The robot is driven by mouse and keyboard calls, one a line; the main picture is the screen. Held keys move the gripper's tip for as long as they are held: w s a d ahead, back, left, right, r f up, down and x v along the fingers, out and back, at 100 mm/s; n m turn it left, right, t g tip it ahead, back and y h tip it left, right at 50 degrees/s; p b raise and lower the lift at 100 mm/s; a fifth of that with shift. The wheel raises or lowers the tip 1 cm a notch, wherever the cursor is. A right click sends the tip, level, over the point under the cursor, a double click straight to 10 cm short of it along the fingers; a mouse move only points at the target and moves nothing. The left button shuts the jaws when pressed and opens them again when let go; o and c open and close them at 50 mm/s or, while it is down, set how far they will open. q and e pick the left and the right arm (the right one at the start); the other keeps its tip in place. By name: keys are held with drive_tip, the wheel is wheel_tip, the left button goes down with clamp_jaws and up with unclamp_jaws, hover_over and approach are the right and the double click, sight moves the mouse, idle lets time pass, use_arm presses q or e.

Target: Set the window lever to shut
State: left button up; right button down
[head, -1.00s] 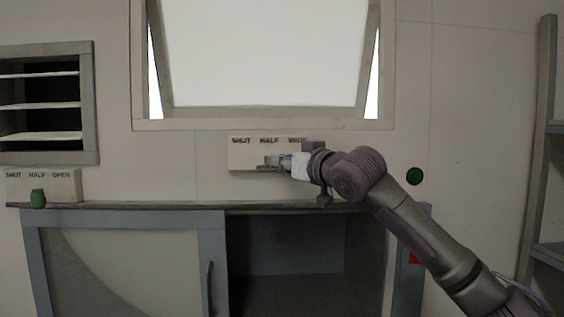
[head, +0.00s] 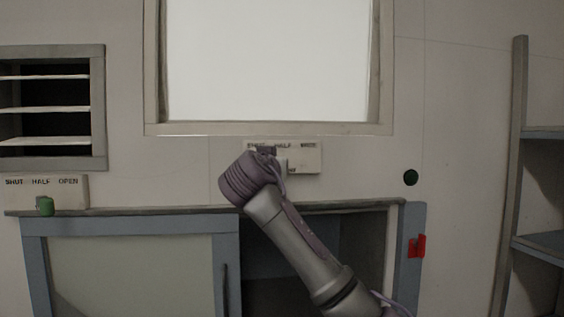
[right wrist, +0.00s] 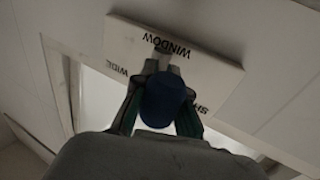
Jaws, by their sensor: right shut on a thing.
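The window lever's plate (head: 310,160) is on the wall under the window, with labels SHUT, HALF and WIDE from left to right. My right gripper (right wrist: 165,84) is shut on the lever's dark blue knob (right wrist: 165,101) in the right wrist view. In the head view my right wrist covers the plate's left part by SHUT and hides the knob and fingertips, so the exact lever position is hard to read. The window pane (head: 268,60) sits flush or nearly flush in its frame. My left gripper is not in view.
A second plate (head: 75,187) with a green knob (head: 45,206) sits at the left under a slatted vent (head: 50,108). A ledge and a sliding-door cabinet (head: 140,270) are below. A green button (head: 410,177), a red part (head: 417,246) and shelves (head: 545,247) are at the right.

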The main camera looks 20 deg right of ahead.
use_arm(q)
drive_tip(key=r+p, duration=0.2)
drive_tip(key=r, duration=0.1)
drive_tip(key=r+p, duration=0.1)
drive_tip(key=p, duration=0.1)
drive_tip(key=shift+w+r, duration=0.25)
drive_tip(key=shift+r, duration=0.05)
use_arm(e)
drive_tip(key=m+g+h, duration=0.1)
drive_tip(key=a+m+g+h, duration=0.1)
drive_tip(key=h, duration=0.1)
drive_tip(key=w+m+g+h, duration=0.1)
drive_tip(key=shift+a+f+m+g+h, duration=0.25)
drive_tip(key=shift+a+m+g+h, duration=0.05)
drive_tip(key=shift+m, duration=0.1)
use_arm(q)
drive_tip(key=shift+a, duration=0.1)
use_arm(e)
drive_tip(key=c, duration=1.3)
unclamp_jaws()
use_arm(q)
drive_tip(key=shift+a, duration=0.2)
use_arm(e)
drive_tip(key=shift+o, duration=0.2)
drive_tip(key=shift+a+r, duration=0.15)
drive_tip(key=shift+r, duration=0.05)
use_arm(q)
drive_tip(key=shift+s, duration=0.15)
use_arm(e)
drive_tip(key=shift+s, duration=0.1)
